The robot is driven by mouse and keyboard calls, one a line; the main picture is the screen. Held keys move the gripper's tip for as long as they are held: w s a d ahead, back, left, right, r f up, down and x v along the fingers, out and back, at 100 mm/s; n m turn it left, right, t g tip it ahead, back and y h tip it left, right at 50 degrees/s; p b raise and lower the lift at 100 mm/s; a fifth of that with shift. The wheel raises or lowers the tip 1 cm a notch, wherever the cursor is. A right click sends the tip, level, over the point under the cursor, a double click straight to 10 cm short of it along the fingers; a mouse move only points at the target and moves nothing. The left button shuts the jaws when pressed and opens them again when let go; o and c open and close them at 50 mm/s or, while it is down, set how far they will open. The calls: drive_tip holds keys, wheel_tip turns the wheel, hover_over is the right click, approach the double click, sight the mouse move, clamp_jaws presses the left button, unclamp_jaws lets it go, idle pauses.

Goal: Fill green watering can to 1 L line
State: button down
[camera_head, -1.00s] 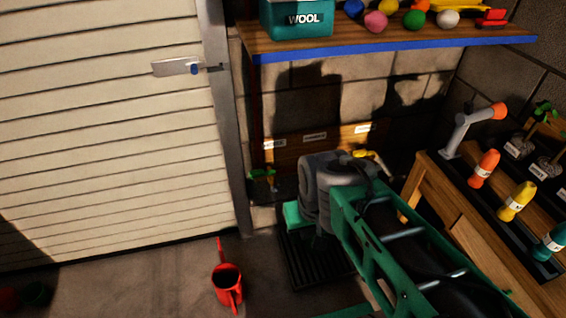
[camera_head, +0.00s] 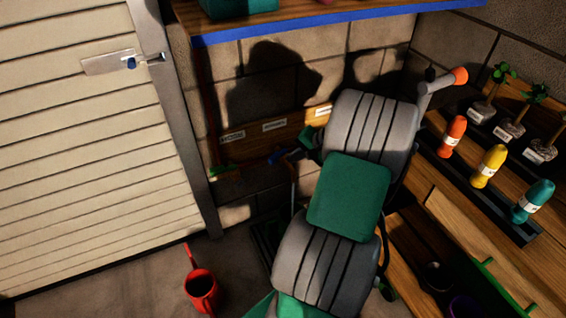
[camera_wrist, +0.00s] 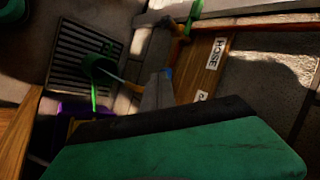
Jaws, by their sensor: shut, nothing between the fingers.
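A dark green round vessel (camera_wrist: 100,66), which looks like the green watering can, stands by the black floor grate (camera_wrist: 72,50) in the wrist view. A thin bright green part shows below it. I cannot read its water level or see a 1 L line. My gripper (camera_wrist: 157,92) is shut and empty in the wrist view, beside a blue part that looks like a tap handle. In the head view my arm hides most of the gripper and the grate. The wooden tap board (camera_head: 275,135) with white labels is on the back wall; one label reads HOSE (camera_wrist: 215,53) in the wrist view.
A red watering can (camera_head: 203,288) stands on the floor at lower left. A wooden bench (camera_head: 450,215) at right holds orange, yellow and teal bottles and seedlings. A blue-edged shelf (camera_head: 330,27) hangs above. A purple item (camera_wrist: 72,108) shows in the wrist view.

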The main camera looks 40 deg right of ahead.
drive_tip(key=s+d+f+m+t, duration=0.1)
drive_tip(key=s+d+f+m, duration=0.15)
drive_tip(key=d, duration=0.25)
drive_tip(key=b, duration=0.3)
approach(278, 160)
wheel_tip(278, 160, down, 3)
drive_tip(key=shift+n+h, duration=0.25)
drive_tip(key=shift+h, duration=0.05)
drive_tip(key=w, duration=0.1)
drive_tip(key=w+a, duration=0.1)
drive_tip(key=w+b, duration=0.1)
drive_tip(key=w, duration=0.1)
drive_tip(key=shift+a+f, duration=0.35)
drive_tip(key=shift+a, duration=0.05)
drive_tip(key=shift+s, duration=0.1)
